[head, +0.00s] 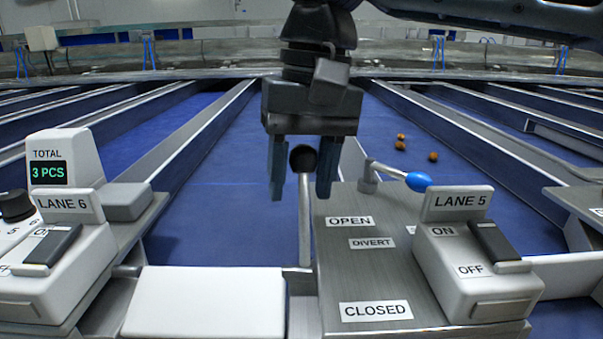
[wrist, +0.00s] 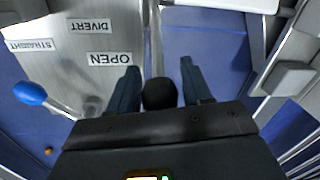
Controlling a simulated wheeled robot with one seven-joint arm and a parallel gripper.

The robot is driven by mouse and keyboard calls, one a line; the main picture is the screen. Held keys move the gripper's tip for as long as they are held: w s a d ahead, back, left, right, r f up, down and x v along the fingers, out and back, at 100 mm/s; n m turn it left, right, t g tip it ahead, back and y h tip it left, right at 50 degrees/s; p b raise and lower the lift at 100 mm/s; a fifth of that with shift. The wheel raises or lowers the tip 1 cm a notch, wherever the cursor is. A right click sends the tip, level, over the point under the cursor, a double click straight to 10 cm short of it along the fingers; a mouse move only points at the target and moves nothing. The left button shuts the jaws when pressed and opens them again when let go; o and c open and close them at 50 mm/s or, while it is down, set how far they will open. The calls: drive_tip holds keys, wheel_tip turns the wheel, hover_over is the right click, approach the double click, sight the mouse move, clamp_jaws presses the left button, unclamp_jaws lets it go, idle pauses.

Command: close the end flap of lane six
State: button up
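A lever with a black ball knob (head: 303,158) stands upright beside the metal plate, level with its OPEN label (head: 350,221); the CLOSED label (head: 376,311) is nearer me. My gripper (head: 302,194) is open, pointing down, with one finger on each side of the knob. In the wrist view the knob (wrist: 159,94) sits between the spread fingers (wrist: 159,68), with gaps showing on both sides. The LANE 6 sign (head: 69,205) is on the white switch box to the left. A white panel (head: 203,302) lies at the near end of the blue lane; I cannot tell whether it is the flap.
The LANE 5 switch box (head: 478,265) is at the right. The middle lane (head: 225,190) looks empty.

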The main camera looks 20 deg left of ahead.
clamp_jaws()
